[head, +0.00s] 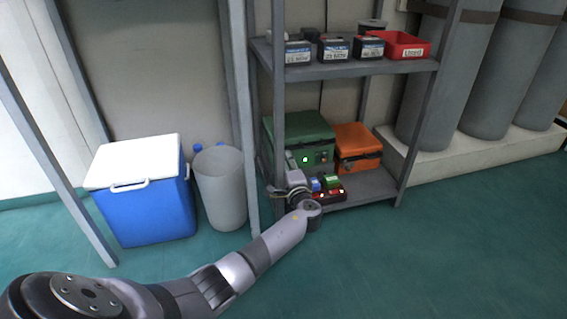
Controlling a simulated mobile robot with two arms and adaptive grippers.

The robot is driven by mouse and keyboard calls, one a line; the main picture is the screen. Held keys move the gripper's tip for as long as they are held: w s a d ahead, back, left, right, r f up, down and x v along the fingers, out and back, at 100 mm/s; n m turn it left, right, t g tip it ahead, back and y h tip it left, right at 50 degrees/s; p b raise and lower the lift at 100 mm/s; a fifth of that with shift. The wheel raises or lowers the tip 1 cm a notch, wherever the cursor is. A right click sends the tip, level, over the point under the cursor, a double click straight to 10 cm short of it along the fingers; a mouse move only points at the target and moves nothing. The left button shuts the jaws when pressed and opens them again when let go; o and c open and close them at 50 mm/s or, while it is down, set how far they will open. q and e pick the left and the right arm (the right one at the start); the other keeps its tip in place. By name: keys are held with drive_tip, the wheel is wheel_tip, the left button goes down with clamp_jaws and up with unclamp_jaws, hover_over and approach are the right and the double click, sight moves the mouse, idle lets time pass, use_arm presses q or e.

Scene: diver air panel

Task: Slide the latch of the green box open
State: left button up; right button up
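The green box (303,128) stands with its lid down on the lower shelf, behind the rack's front post. Small fittings (321,157) show on its front face, but they are too small to tell the latch's position. My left arm reaches in from the lower left, and its gripper (291,163) is in front of the box's lower left front. The gripper's fingers are small and partly merge with the box front. I cannot tell whether they touch it or are open. My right gripper is not in view.
An orange case (357,148) stands right of the green box. Small blue, green and red items (329,186) lie in front, close to my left wrist. The rack post (279,90) stands left of them. A blue cooler (155,211) and bin (220,187) are left. The right floor is clear.

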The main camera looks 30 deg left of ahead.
use_arm(q)
clamp_jaws()
idle(0.7)
